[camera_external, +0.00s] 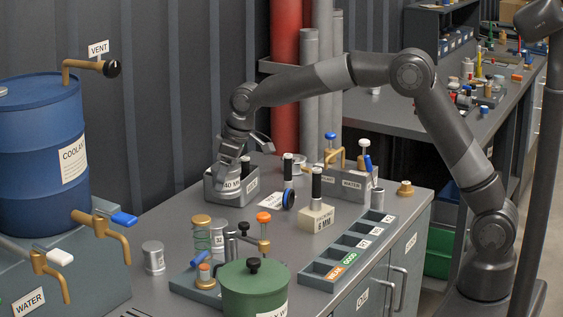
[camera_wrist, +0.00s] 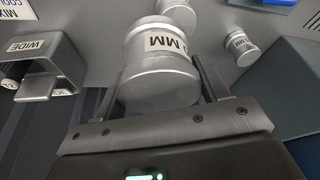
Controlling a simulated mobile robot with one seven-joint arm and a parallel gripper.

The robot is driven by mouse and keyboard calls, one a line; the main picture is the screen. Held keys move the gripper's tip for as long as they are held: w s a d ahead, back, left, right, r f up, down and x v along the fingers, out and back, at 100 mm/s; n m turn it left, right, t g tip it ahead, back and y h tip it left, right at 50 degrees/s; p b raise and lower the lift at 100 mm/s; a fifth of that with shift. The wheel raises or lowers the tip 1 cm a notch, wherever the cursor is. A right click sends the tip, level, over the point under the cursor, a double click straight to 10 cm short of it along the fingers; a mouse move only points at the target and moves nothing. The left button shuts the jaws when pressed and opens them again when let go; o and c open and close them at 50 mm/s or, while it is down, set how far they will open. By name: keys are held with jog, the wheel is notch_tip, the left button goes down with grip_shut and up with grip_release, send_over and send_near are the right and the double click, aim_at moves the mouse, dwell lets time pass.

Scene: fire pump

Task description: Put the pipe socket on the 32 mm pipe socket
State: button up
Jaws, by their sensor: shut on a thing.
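The wrist view does not clearly show that label.
A labelled silver cylinder (camera_external: 153,257) stands at the front left. A green pot (camera_external: 252,292), a valve stand (camera_external: 264,232) and a divided tray (camera_external: 345,255) crowd the front. A "WIDE" holder (camera_wrist: 52,65) shows in the wrist view.

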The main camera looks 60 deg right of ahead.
jog(key=a+f, duration=0.1)
jog(key=a, duration=0.1)
jog(key=w+a+f, duration=0.1)
jog(key=a, duration=0.1)
jog(key=shift+w+f, duration=0.1)
jog(key=shift+f, duration=0.2)
jog(key=shift+a+f, duration=0.1)
jog(key=shift+f, duration=1.85)
jog(key=shift+f, duration=0.1)
jog(key=o, duration=1.2)
